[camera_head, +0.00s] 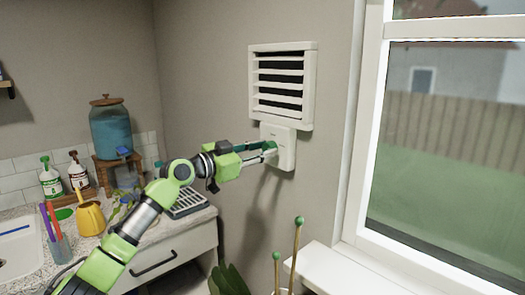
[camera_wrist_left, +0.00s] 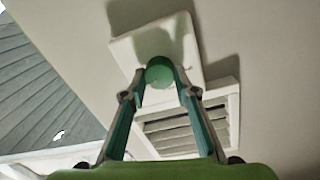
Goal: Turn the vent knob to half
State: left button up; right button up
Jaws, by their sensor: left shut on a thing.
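The vent (camera_head: 281,85) is a white louvred frame on the wall with its slats open and dark gaps between them. Just below it is a white control plate (camera_head: 286,148). A round green knob (camera_wrist_left: 159,72) sits on that plate in the left wrist view. My left gripper (camera_head: 268,150) reaches the plate from the left. In the wrist view my left gripper (camera_wrist_left: 160,76) has its two fingers closed on the knob's sides. The knob is mostly hidden by the fingers in the head view, and I cannot read any marks around it. My right gripper is not in view.
A window (camera_head: 450,140) with a white sill stands to the right. Green-tipped stakes (camera_head: 298,235) rise at the bottom. A counter on the left holds a blue water dispenser (camera_head: 111,130), bottles, a yellow watering can (camera_head: 90,218) and a cup (camera_head: 59,248). The wall around the plate is clear.

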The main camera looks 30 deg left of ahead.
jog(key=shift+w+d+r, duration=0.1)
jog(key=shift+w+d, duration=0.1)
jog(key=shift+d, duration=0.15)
pick_arm(q)
jog(key=shift+n, duration=0.7)
jog(key=n+p, duration=0.2)
jog(key=n, duration=0.3)
jog(key=shift+r+t, duration=0.1)
jog(key=shift+t, duration=0.2)
jog(key=n+p, duration=0.2)
jog(key=n, duration=0.2)
jog(key=shift+n, duration=0.4)
jog(key=shift+n+p, duration=0.9)
jog(key=shift+n, duration=0.5)
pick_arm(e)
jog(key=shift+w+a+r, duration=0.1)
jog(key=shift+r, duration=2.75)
pick_arm(q)
jog(key=o, duration=1.1)
jog(key=shift+w+f, duration=0.2)
